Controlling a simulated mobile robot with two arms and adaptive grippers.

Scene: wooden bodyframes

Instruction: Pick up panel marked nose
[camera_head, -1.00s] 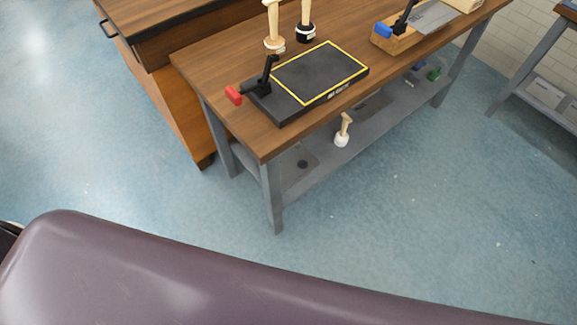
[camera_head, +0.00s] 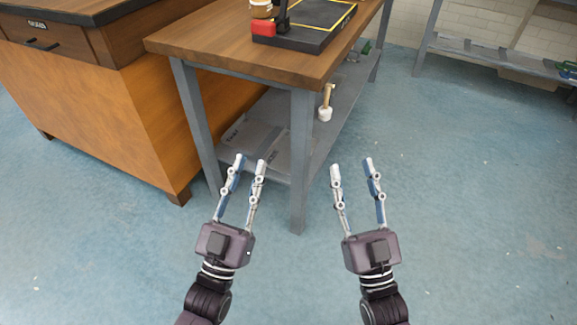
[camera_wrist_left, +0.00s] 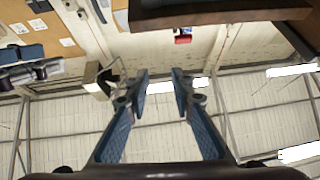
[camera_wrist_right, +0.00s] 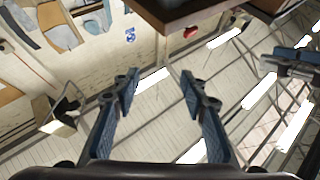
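No panel marked nose can be made out in any view now. My left gripper (camera_head: 251,162) is open and empty, held up in front of the wooden workbench (camera_head: 230,45). My right gripper (camera_head: 351,166) is open and empty, to the right of the bench's near leg. The left wrist view shows the left gripper's fingers (camera_wrist_left: 160,76) apart with nothing between them. The right wrist view shows the right gripper's fingers (camera_wrist_right: 160,80) apart and empty as well.
A black board with a yellow outline (camera_head: 318,12) and a red-handled clamp (camera_head: 264,28) lie on the bench. A mallet (camera_head: 326,104) stands on its grey lower shelf. A wooden cabinet (camera_head: 120,100) stands at left, another bench (camera_head: 490,55) at far right. Blue floor (camera_head: 480,200) is clear at right.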

